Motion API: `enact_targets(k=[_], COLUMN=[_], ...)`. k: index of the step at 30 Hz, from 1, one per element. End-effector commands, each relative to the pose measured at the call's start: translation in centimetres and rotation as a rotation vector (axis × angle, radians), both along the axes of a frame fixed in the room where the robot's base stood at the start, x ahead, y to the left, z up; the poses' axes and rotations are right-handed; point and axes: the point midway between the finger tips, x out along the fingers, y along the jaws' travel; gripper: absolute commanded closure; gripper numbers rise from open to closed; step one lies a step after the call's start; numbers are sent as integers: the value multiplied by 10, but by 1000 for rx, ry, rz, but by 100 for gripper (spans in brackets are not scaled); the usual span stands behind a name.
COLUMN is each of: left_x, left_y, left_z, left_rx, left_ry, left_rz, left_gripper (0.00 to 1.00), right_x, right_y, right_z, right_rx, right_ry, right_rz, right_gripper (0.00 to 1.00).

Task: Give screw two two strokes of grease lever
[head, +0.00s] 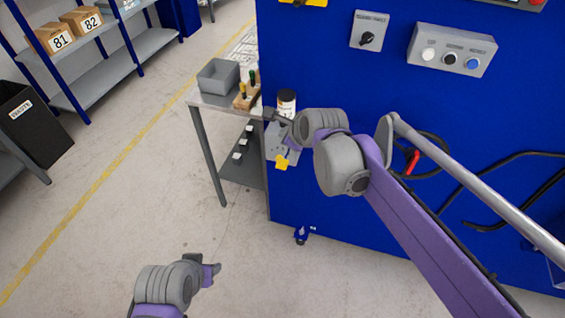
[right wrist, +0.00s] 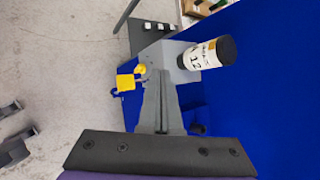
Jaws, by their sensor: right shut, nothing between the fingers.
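The grease unit (head: 284,146) is a grey box on the left edge of the blue machine. My right gripper (head: 274,116) is shut and empty in front of the unit. Its fingers (right wrist: 160,80) cover part of the box; I cannot tell whether they touch it. The lever is not clearly visible. My left gripper (head: 216,270) is low over the floor, away from the unit.
A grey side table (head: 222,100) with a grey bin (head: 218,77) and upright tools stands left of the machine. A control box (head: 452,50) is on the blue panel. A grey rail (head: 480,190) runs on the right.

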Motion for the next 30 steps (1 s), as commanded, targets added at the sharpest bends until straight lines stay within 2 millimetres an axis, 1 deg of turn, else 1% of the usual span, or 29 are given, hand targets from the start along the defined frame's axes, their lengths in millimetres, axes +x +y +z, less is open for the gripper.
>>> enact_targets(k=[8, 15, 19, 24, 30], left_x=[-5, -9, -10, -11, -10], left_y=[0, 0, 0, 0, 0], left_z=[-23, -53, -60, -65, -64], left_rx=[0, 0, 0, 0, 0], left_ry=[10, 20, 22, 23, 23], left_rz=[0, 0, 0, 0, 0], left_gripper=[50, 50, 50, 50, 50], right_x=[-1, 0, 0, 0, 0], right_y=[0, 0, 0, 0, 0], right_z=[-29, -64, -78, -86, -86], right_rx=[-1, -1, -1, -1, -1], right_ry=[2, 2, 1, 0, 0], right_rz=[1, 1, 1, 0, 1], right_gripper=[100, 100, 100, 100, 100])
